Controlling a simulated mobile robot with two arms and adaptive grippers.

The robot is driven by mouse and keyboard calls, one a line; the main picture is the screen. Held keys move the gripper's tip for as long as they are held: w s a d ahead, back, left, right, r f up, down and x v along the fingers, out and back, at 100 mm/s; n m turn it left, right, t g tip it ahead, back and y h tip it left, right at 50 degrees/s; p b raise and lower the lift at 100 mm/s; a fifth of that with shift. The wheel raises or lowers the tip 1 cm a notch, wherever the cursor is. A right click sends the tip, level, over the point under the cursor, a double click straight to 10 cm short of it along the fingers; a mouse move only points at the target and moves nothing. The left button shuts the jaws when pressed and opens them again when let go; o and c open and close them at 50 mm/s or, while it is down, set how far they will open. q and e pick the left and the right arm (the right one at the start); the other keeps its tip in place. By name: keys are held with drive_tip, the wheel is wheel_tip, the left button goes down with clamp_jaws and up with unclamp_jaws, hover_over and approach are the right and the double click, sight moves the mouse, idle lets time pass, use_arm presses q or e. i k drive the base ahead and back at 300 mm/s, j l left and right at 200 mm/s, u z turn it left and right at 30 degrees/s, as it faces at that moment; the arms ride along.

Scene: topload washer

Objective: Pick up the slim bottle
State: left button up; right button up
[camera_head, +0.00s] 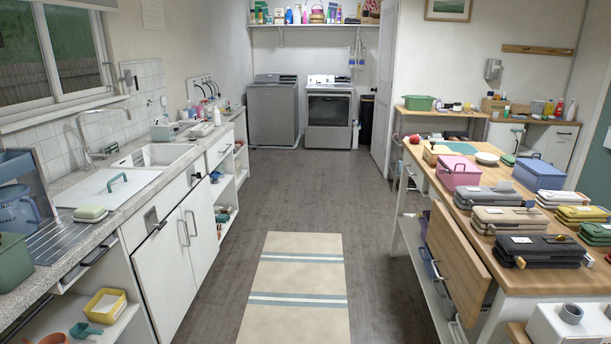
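Neither of my grippers is in view. Several bottles show, all small and far off, and I cannot tell which one is the slim bottle. A white bottle (217,115) stands upright on the left counter, toward its far end. A tall white bottle (355,135) stands on the floor right of the front-loading appliance. On the back right counter a red bottle (559,107) and a pale bottle (571,111) stand upright. More bottles and containers (289,16) line the high wall shelf. No bottle is held by a gripper in view.
A striped mat (296,290) lies on the open floor between the left counter (150,182) and the wooden table (470,215), which carries boxes and folded stacks. A topload washer (274,112) and the front-loading appliance (328,112) stand at the back. The aisle is clear.

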sight(215, 113)
drive_tip(key=i, duration=0.7)
drive_tip(key=i+l+u, duration=0.1)
drive_tip(key=i, duration=0.55)
drive_tip(key=i+u, duration=0.1)
drive_tip(key=i, duration=0.6)
drive_tip(key=i+u, duration=0.25)
drive_tip(key=i, duration=0.4)
drive_tip(key=i+u, duration=0.25)
drive_tip(key=i, duration=0.4)
drive_tip(key=i+l+u, duration=0.2)
drive_tip(key=i, duration=0.45)
